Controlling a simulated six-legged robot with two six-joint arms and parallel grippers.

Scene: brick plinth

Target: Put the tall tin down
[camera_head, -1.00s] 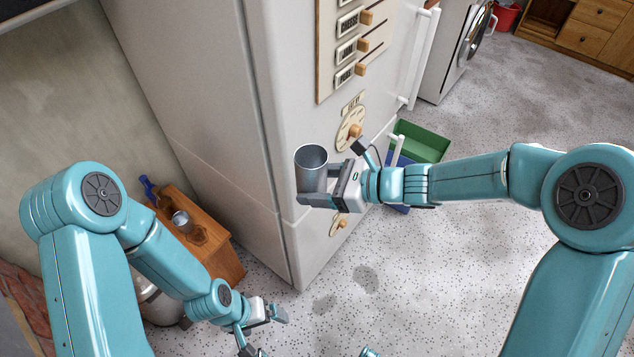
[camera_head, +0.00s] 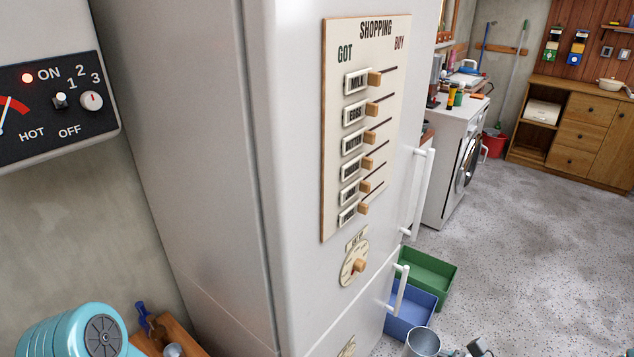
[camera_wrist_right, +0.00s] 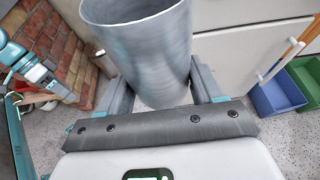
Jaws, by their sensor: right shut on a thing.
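The tall tin (camera_head: 422,343) is a grey metal cylinder with an open top. It shows at the bottom edge of the head view, cut off below. In the right wrist view the tin (camera_wrist_right: 150,45) stands between the two fingers of my right gripper (camera_wrist_right: 160,85), which is shut on it. The tin's base is partly hidden by the gripper. Brickwork (camera_wrist_right: 50,45) shows at the left of the wrist view, apart from the tin. My left gripper (camera_wrist_right: 48,84) seems to show small at the left there; its jaws are unclear.
The tall white fridge (camera_head: 300,150) with a shopping board (camera_head: 366,120) stands close by. A green bin (camera_head: 428,271) and a blue bin (camera_head: 412,308) are on the floor beside it. A wooden box (camera_head: 185,335) with a bottle (camera_head: 143,315) is at lower left. Speckled floor is clear at right.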

